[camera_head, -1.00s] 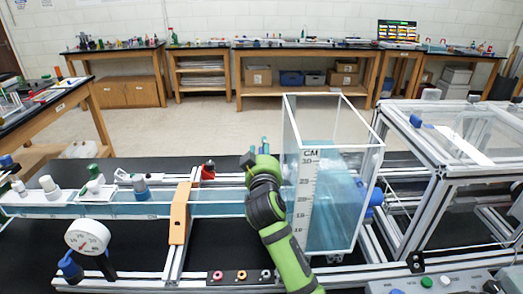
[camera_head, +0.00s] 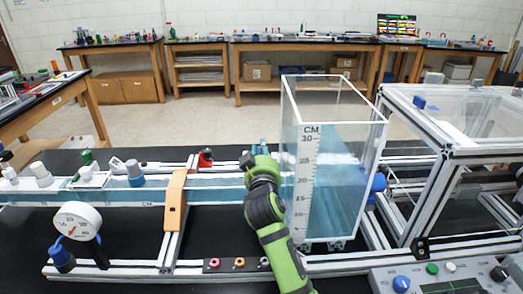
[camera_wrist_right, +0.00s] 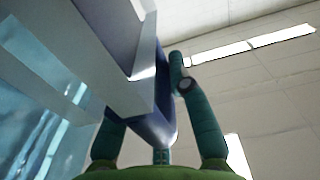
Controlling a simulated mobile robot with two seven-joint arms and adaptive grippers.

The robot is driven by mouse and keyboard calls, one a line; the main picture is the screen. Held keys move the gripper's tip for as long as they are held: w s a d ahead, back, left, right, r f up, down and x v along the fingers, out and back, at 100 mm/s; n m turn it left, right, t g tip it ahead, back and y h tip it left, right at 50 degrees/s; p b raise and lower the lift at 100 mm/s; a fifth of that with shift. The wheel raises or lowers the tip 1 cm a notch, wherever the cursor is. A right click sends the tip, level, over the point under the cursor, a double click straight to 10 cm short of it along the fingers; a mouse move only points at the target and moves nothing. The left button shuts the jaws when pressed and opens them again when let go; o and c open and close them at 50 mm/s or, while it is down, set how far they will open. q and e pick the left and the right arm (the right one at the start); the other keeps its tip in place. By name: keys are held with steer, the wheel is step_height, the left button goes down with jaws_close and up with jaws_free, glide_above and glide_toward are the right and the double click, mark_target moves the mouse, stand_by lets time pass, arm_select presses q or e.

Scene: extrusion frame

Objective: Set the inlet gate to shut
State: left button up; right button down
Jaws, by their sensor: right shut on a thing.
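My right gripper (camera_head: 256,149) is at the left side of the clear water tank (camera_head: 308,165), over the end of the long water channel (camera_head: 218,195). In the right wrist view, its teal fingers (camera_wrist_right: 158,128) are shut on a dark blue tapered part (camera_wrist_right: 150,132), which seems to be the inlet gate's handle. Pale flat bars or plates (camera_wrist_right: 122,75) run beside this part and hide some of the left finger. In the head view the gripper and arm hide the gate, so its setting cannot be told. My left gripper is not in view.
A tan bracket (camera_head: 174,200) spans the channel, with a round dial gauge (camera_head: 77,221) at front left. A clear-topped frame (camera_head: 385,92) stands right of the tank. A control panel (camera_head: 450,278) is at front right. A red-topped fitting (camera_head: 205,158) sits behind the channel.

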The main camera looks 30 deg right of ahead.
steer(key=c, duration=1.2)
jaws_free()
steer(key=shift+a+f, duration=0.15)
steer(key=shift+f, duration=0.05)
steer(key=shift+c, duration=0.2)
steer(key=shift+w+a, duration=0.1)
steer(key=shift+r, duration=0.1)
steer(key=v, duration=1.2)
